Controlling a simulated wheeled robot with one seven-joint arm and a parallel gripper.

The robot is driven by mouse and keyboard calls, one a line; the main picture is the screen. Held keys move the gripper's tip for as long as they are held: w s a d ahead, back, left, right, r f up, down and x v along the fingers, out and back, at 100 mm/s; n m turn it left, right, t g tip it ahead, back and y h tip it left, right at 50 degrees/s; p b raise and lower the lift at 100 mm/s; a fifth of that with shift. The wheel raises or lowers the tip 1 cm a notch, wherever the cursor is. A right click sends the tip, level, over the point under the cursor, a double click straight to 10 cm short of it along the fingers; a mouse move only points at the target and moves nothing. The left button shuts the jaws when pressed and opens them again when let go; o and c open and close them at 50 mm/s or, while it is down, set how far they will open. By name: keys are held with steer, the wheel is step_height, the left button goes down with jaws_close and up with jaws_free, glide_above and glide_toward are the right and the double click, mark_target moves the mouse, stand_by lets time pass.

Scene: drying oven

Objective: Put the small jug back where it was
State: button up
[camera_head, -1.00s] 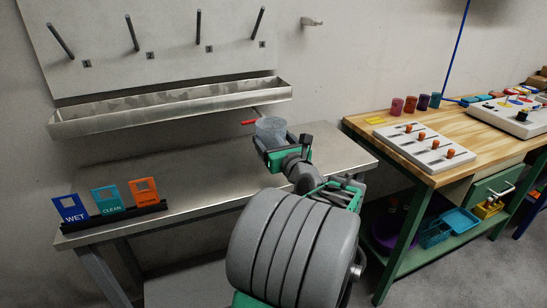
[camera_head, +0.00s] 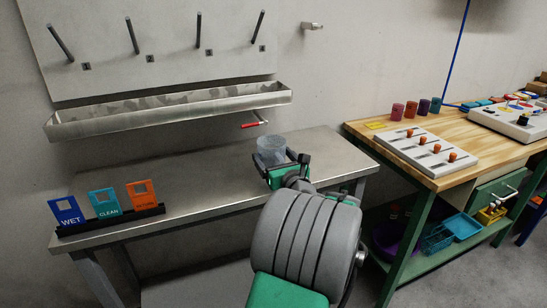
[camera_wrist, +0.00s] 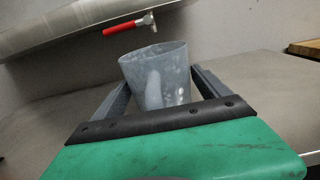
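The small jug (camera_head: 271,149) is a translucent grey, open-topped vessel. It stands about upright between the fingers of my gripper (camera_head: 284,165), over the right part of the steel bench (camera_head: 215,170). In the wrist view the jug (camera_wrist: 158,78) sits between both fingers (camera_wrist: 163,88), which appear to press on its sides. Its lower part is hidden behind the gripper body, so I cannot tell whether its base touches the bench.
A red-handled valve (camera_head: 256,124) hangs under the steel trough (camera_head: 170,111), close behind the jug. WET, CLEAN and orange signs (camera_head: 106,203) stand at the bench's left. A wooden workbench (camera_head: 400,150) with switch panels stands at right. The middle of the steel bench is clear.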

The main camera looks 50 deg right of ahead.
steer(key=shift+o, duration=1)
steer(key=shift+r, duration=0.15)
steer(key=v, duration=1.2)
steer(key=shift+p, duration=0.4)
